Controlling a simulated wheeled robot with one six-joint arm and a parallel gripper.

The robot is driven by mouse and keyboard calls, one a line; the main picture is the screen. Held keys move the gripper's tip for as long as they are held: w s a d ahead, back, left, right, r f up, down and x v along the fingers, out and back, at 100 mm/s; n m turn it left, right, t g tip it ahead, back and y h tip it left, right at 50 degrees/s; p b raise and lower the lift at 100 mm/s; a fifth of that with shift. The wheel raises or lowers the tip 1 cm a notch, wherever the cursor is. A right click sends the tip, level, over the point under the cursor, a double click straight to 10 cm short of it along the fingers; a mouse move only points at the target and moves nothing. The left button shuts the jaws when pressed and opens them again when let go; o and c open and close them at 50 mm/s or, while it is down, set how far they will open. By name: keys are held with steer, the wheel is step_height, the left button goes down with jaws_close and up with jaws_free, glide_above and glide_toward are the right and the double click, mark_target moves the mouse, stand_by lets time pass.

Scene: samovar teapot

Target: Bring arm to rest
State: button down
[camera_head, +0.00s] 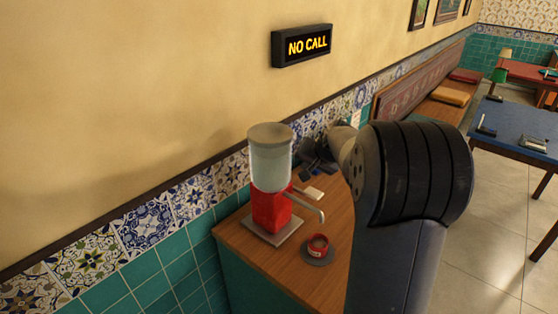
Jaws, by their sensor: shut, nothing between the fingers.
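My arm rises large in the front right of the view and bends toward the wall. My gripper (315,158) is the small dark shape at its far end, above the wooden counter and just right of the dispenser. Its fingers are shut with nothing held, though they are small and partly unclear here. A dispenser (270,208) with a clear jar, grey lid, red base and metal spout stands upright on a square plate on the counter. The gripper looks close to the jar in the picture; I cannot tell the gap in depth.
A red-rimmed cup (318,245) sits on a dark round saucer (316,257) on the counter (290,272). A small pale item (313,194) is behind. A "NO CALL" sign (302,46) hangs on the wall. Tables and a cushioned bench (436,108) are at the right, with open floor.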

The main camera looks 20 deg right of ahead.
step_height(320, 180, down, 2)
steer(key=shift+b, duration=0.75)
steer(key=shift+r+p, duration=0.25)
steer(key=shift+p, duration=0.4)
steer(key=shift+f+p, duration=0.1)
steer(key=shift+p, duration=0.35)
step_height(320, 180, up, 6)
steer(key=p, duration=0.4)
steer(key=shift+w+a+f+p, duration=0.15)
steer(key=shift+p, duration=0.15)
steer(key=shift+f, duration=0.2)
steer(key=f+b, duration=0.5)
steer(key=f, duration=0.1)
steer(key=shift+s, duration=0.2)
steer(key=shift+f+b, duration=0.1)
steer(key=shift+b, duration=0.35)
steer(key=shift+d+b, duration=0.2)
steer(key=shift+b, duration=0.25)
